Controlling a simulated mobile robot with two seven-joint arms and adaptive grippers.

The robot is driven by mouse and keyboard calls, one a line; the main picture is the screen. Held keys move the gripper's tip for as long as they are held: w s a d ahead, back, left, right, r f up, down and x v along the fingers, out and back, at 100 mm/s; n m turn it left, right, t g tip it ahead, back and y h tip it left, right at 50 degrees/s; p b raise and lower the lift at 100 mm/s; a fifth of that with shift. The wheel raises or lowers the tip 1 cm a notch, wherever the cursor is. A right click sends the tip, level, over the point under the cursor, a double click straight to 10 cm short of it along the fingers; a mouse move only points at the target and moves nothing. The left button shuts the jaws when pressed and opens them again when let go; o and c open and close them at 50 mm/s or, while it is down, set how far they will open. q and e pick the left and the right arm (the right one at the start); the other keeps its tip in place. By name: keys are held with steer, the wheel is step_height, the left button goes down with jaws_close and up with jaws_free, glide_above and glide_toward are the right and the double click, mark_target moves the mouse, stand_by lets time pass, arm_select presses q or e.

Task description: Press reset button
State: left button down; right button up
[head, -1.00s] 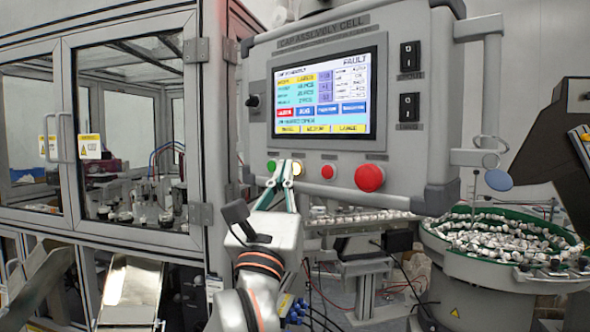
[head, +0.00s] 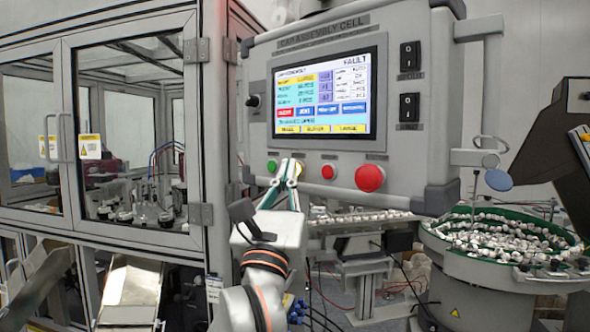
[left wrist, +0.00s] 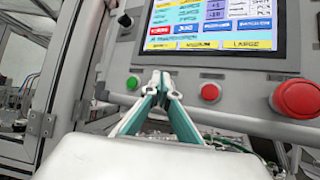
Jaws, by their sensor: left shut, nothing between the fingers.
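The control panel (head: 258,120) carries a row of buttons below its screen (head: 322,96), which reads FAULT. From left to right I see a green button (head: 271,166), a pale button (head: 298,168) partly hidden by my fingers, a small red button (head: 328,172) and a large red button (head: 369,178). The labels are too small to read. My left gripper (head: 289,168) is shut and empty, tips up at the pale button; I cannot tell whether they touch. In the left wrist view its tips (left wrist: 160,84) lie between the green button (left wrist: 132,83) and small red button (left wrist: 210,92).
A glass-doored cabinet (head: 135,235) stands close on the left. A bowl feeder (head: 480,268) full of caps is at the right. Two black switches (head: 409,57) and a selector knob (head: 252,101) are on the panel. A rail with caps runs below the panel.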

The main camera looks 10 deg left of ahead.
stand_by(0.5)
arm_select(q)
steer(key=shift+s+a, duration=0.2)
steer(key=shift+s, duration=0.15)
steer(key=s+a+p, duration=0.2)
steer(key=s+a, duration=0.1)
steer(key=s, duration=0.2)
steer(key=shift+s+p, duration=0.15)
steer(key=shift+p, duration=0.15)
stand_by(0.8)
